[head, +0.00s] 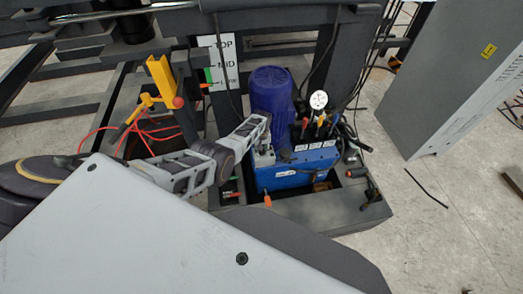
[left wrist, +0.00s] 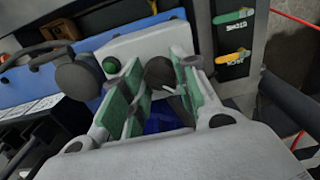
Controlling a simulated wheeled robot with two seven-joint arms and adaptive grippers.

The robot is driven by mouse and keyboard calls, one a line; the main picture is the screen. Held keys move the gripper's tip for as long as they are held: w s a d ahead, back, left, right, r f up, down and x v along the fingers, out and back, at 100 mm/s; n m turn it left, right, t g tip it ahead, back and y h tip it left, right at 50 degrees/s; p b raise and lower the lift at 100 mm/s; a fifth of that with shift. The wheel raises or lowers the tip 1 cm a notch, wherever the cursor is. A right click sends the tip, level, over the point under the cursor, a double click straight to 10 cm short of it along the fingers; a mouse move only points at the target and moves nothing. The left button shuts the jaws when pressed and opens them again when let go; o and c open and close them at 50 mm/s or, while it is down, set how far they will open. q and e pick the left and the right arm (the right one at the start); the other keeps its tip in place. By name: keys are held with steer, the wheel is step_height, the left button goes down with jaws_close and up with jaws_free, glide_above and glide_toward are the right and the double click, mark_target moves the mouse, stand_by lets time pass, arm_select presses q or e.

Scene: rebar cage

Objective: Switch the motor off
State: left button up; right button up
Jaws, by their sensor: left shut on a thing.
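The blue motor (head: 271,92) stands upright on the blue power unit (head: 300,170) in the head view. A pale control box beside it shows in the left wrist view (left wrist: 140,42), with a green button (left wrist: 111,65) and a dark round knob (left wrist: 160,72) on its face. My left gripper (head: 240,150) reaches in from the left at this box. In the left wrist view its green-padded fingers (left wrist: 156,80) are closed around the dark knob. The fingers partly hide the knob and box face. My right gripper is not in view.
A pressure gauge (head: 318,100) and several levers stand on the unit. Green (left wrist: 233,16) and orange (left wrist: 233,56) handles are on a dark panel beside the box. A yellow bracket (head: 162,82) and red cables (head: 110,128) are left.

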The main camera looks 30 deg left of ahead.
arm_select(q)
steer(key=o, duration=1)
steer(key=shift+o, duration=0.2)
steer(key=shift+r, duration=0.1)
steer(key=shift+r, duration=0.2)
step_height(320, 180, up, 11)
steer(key=shift+r, duration=0.2)
stand_by(0.6)
stand_by(0.5)
